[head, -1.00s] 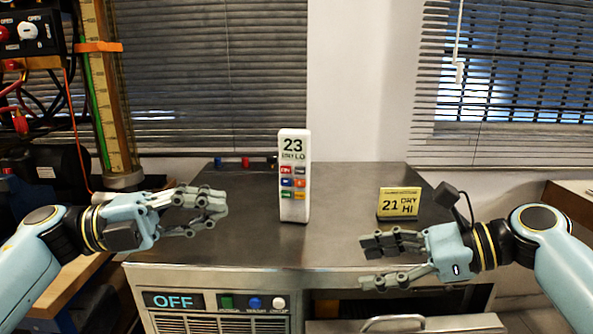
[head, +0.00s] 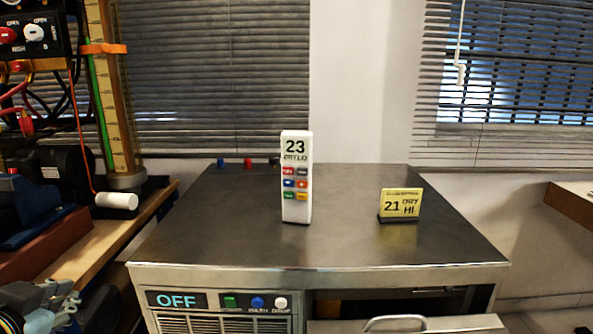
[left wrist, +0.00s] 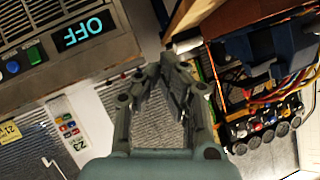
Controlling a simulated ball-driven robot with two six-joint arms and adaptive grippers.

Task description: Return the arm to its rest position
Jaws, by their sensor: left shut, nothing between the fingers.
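My left gripper (head: 42,303) is low in the bottom left corner of the head view, partly cut off by the frame edge. It is beside the metal cabinet, clear of its top. In the left wrist view its fingers (left wrist: 170,68) are closed with nothing between them. My right gripper does not show in the head view now.
The metal cabinet (head: 240,240) has an OFF display (head: 176,300). A white remote (head: 296,178) stands upright on its top, with a yellow 21 DRY HI sign (head: 401,204) to the right. A wooden bench (head: 125,228) with equipment is on the left.

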